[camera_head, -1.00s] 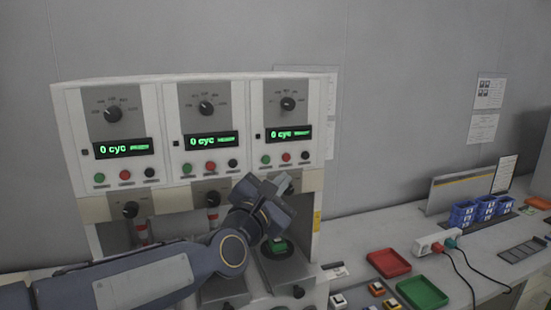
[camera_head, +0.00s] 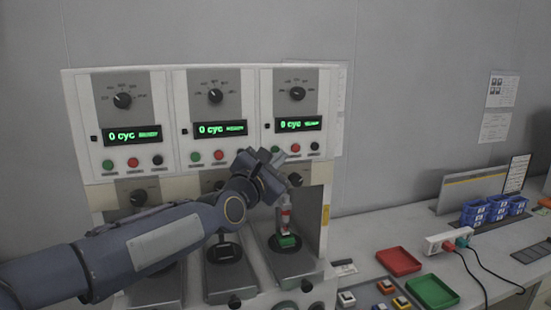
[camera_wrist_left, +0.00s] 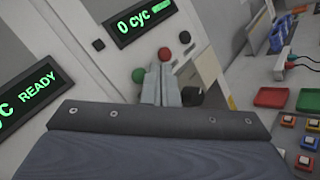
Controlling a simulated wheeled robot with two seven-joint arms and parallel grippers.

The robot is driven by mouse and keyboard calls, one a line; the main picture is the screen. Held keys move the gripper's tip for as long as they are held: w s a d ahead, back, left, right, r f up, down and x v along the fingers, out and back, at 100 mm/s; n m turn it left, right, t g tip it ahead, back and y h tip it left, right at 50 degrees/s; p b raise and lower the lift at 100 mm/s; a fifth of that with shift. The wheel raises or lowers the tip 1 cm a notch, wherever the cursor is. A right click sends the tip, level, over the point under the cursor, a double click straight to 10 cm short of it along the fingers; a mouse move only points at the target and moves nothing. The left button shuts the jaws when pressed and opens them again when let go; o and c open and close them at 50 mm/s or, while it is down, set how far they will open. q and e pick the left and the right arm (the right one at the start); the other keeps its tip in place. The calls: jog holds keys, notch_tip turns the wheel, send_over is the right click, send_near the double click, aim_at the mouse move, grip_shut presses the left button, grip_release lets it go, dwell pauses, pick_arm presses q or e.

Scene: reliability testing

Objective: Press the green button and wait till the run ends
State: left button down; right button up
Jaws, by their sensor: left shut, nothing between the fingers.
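The test machine (camera_head: 165,78) has three stations. Each display reads 0 cyc; a READY text shows in the left wrist view. The right station's display (camera_head: 297,124) is above my left gripper (camera_head: 277,157), which is shut and empty in front of that station's button row. Its green button is hidden in the head view behind the gripper; the red button (camera_head: 295,148) shows. In the left wrist view the green button (camera_wrist_left: 138,75) is just left of my closed fingertips (camera_wrist_left: 160,68), and the red button (camera_wrist_left: 164,54) is just above them. Contact cannot be told.
A green part (camera_head: 287,241) sits under the right station's red-and-white plunger (camera_head: 285,217). On the bench to the right are a red tray (camera_head: 398,261), a green tray (camera_head: 432,292), a white power strip (camera_head: 448,240) with cables, and blue bins (camera_head: 474,213).

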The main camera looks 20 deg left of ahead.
pick_arm(q)
jog(key=shift+w+a, duration=0.35)
jog(key=shift+w, duration=0.1)
jog(key=shift+b, duration=0.35)
dwell(1.5)
jog(key=shift+w+a+b, duration=0.25)
jog(key=shift+w+b, duration=0.1)
jog(key=shift+b, duration=0.1)
